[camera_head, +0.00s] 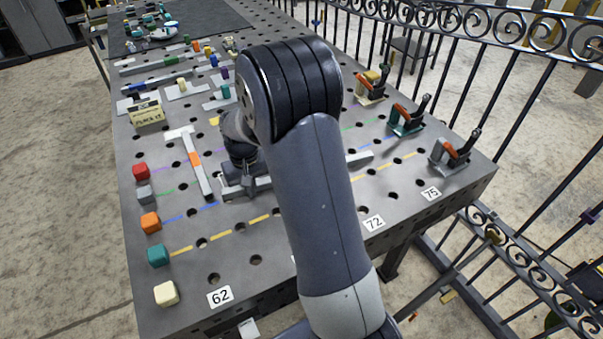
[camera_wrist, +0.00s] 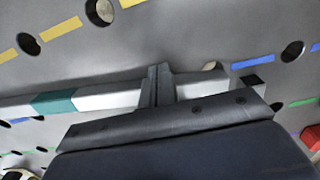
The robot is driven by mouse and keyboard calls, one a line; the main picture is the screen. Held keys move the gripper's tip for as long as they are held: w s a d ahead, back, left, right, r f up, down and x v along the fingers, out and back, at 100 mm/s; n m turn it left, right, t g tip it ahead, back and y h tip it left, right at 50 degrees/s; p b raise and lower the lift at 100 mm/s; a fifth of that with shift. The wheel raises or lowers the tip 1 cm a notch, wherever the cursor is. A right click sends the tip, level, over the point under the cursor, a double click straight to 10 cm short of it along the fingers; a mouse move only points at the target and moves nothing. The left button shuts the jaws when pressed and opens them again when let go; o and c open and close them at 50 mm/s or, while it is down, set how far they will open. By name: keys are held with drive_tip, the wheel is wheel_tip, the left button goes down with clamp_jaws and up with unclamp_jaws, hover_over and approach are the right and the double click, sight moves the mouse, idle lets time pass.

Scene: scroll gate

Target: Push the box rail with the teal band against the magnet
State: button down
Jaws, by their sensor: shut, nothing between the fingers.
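In the wrist view the box rail (camera_wrist: 105,101) is a pale grey bar lying across the table, with a teal band (camera_wrist: 52,103) left of my gripper. My gripper (camera_wrist: 158,82) is shut and empty, its fingertips down at the rail; I cannot tell if they touch it. A small dark block (camera_wrist: 252,84), possibly the magnet, stands near the rail's right end; any gap is unclear. In the head view my arm hides the rail's middle and the teal band; one end (camera_head: 358,159) shows to the right.
A T-shaped bar with an orange band (camera_head: 195,159) lies to the left of my gripper. Coloured cubes (camera_head: 151,222) line the left edge. Toggle clamps (camera_head: 407,118) stand along the right edge.

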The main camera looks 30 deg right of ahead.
drive_tip(key=shift+w, duration=0.15)
idle(0.3)
drive_tip(key=shift+s, duration=1.25)
drive_tip(key=shift+r, duration=0.1)
wheel_tip(320, 180, up, 8)
drive_tip(key=p, duration=0.5)
